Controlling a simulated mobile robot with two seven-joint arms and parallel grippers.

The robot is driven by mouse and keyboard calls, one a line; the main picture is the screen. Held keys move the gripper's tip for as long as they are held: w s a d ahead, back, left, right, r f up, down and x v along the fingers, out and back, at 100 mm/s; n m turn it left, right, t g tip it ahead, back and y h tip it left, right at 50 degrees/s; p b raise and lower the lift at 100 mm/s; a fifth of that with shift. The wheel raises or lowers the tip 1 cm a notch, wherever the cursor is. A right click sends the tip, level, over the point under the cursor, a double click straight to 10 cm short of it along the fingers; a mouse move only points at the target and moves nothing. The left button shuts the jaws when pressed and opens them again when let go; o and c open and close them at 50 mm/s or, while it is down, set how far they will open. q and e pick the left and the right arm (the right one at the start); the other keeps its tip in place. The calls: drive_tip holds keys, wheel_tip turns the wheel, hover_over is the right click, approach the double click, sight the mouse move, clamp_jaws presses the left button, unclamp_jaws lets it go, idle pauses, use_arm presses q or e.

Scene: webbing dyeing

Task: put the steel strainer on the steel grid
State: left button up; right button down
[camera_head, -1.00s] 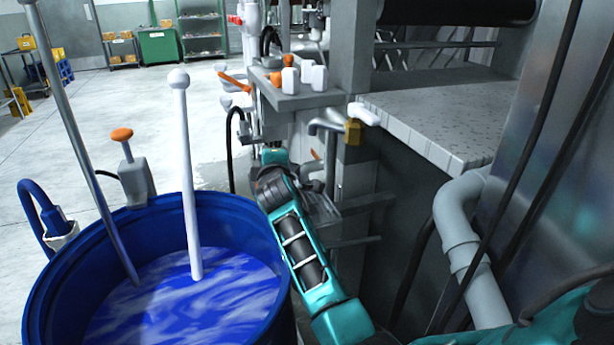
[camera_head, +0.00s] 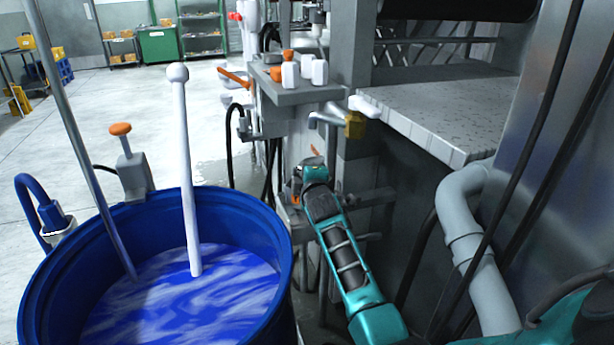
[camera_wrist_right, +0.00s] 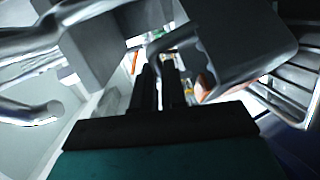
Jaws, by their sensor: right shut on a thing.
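My right gripper (camera_wrist_right: 160,80) is in the right wrist view, its dark fingers close together. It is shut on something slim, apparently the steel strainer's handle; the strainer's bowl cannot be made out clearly. In the head view my right arm reaches down beside the blue drum, and its fingers are hidden beyond the wrist. Pale parallel bars (camera_wrist_right: 290,85) show at the right of the wrist view; I cannot tell whether they are the steel grid. My left gripper is not in view.
The blue drum (camera_head: 38,290) holds blue and white liquid, a white rod (camera_head: 186,170) and a metal pole (camera_head: 75,140). A grey ledge (camera_head: 300,94) carries small bottles. A machine table (camera_head: 440,110) and a thick grey pipe (camera_head: 465,240) stand to the right.

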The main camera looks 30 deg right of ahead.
drive_tip(key=shift+r, duration=0.1)
drive_tip(key=c, duration=1.6)
unclamp_jaws()
drive_tip(key=shift+f, duration=0.2)
drive_tip(key=o, duration=0.4)
drive_tip(key=shift+r, duration=0.1)
